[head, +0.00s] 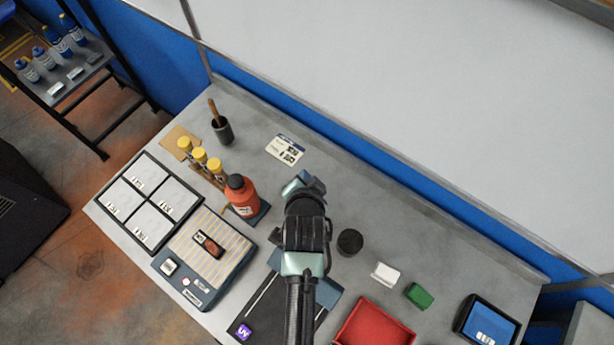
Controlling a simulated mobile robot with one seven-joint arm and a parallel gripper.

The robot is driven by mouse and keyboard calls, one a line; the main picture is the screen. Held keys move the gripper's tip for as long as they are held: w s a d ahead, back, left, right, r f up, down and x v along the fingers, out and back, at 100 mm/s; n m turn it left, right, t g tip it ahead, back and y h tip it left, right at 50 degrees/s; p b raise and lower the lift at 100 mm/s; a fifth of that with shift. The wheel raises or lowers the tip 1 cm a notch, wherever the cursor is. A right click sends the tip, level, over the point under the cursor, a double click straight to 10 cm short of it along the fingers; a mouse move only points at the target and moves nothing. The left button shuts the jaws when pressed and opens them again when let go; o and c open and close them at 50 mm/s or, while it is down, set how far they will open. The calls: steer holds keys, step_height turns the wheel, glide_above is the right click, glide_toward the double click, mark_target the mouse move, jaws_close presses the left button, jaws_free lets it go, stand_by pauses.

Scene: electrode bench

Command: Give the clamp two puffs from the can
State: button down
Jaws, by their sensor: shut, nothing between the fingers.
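The can (241,196) is orange-red with a black top and a white label. It stands upright on a small blue base, left of my gripper. My gripper (302,184) is above the bench, to the right of the can and apart from it. It is shut with nothing in it, and my wrist partly hides it. A small dark piece with an orange-brown part (209,244) lies on a striped pad in front of the can. It may be the clamp, but I cannot tell for sure.
Yellow-capped bottles (199,156) stand behind the can. A four-part tray (150,152) lies left. A dark cup (223,130), a card (285,150), a black round piece (350,242), a green block (419,295), a red bin (375,325) and a tablet (487,322) are about. The back strip is mostly clear.

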steer(key=shift+f, duration=0.1)
stand_by(0.5)
steer(key=shift+f, duration=0.4)
steer(key=shift+r, duration=0.4)
steer(key=shift+r+p, duration=0.1)
steer(key=shift+p, duration=0.25)
step_height(320, 180, up, 6)
steer(key=p, duration=0.5)
steer(key=shift+p, duration=0.3)
stand_by(0.6)
